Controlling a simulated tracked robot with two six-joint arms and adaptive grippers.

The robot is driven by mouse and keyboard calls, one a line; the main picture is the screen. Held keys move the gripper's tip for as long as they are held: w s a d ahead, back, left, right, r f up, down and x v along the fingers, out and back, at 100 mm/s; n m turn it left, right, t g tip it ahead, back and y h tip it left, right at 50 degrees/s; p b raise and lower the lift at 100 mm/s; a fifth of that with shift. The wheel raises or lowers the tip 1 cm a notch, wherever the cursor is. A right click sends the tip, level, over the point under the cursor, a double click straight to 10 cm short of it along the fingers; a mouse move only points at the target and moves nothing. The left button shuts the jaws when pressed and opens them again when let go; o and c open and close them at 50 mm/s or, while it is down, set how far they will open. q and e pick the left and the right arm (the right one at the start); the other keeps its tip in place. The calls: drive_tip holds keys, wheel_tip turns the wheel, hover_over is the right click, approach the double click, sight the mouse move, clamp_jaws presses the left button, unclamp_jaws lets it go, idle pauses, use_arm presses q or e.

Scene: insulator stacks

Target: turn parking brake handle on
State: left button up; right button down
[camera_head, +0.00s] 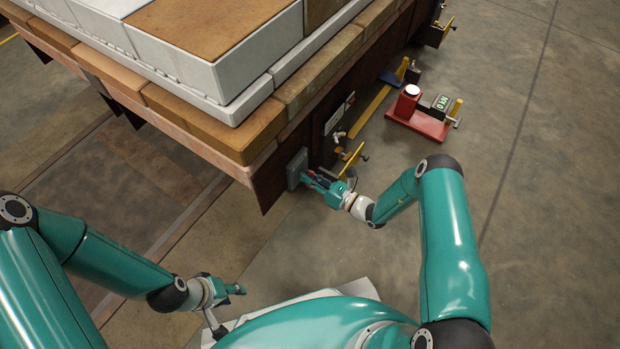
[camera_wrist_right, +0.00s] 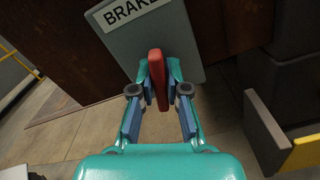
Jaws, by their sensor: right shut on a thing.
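The parking brake handle (camera_wrist_right: 157,78) is a red bar on a grey plate (camera_wrist_right: 178,32) labelled "BRAKE" in the right wrist view. The bar stands nearly upright there, tilted slightly. In the head view the grey box (camera_head: 297,168) is on the side of the cart, and the handle is mostly hidden by my gripper. My right gripper (camera_head: 318,181) reaches the box; in the right wrist view its fingertips (camera_wrist_right: 158,82) are closed around the red handle from both sides. My left gripper (camera_head: 236,290) is low at the left, away from the cart, too small to read.
The cart (camera_head: 270,180) carries white and brown blocks (camera_head: 215,50). A yellow bracket (camera_head: 352,160) sticks out just right of my right gripper. A red base (camera_head: 418,122) with a labelled device stands on the floor further back. The floor (camera_head: 550,200) at right is clear.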

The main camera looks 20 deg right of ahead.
drive_tip(key=shift+d+f+m+b, duration=0.15)
drive_tip(key=shift+m+b, duration=0.3)
drive_tip(key=shift+m, duration=1.2)
drive_tip(key=shift+d+f+m+b, duration=0.15)
drive_tip(key=shift+m+b, duration=0.3)
drive_tip(key=shift+m, duration=1.2)
drive_tip(key=shift+m+b, duration=0.4)
drive_tip(key=shift+m, duration=1.4)
drive_tip(key=shift+m+b, duration=0.3)
drive_tip(key=shift+m, duration=1.5)
idle(0.4)
drive_tip(key=c, duration=1.2)
unclamp_jaws()
drive_tip(key=shift+a, duration=0.15)
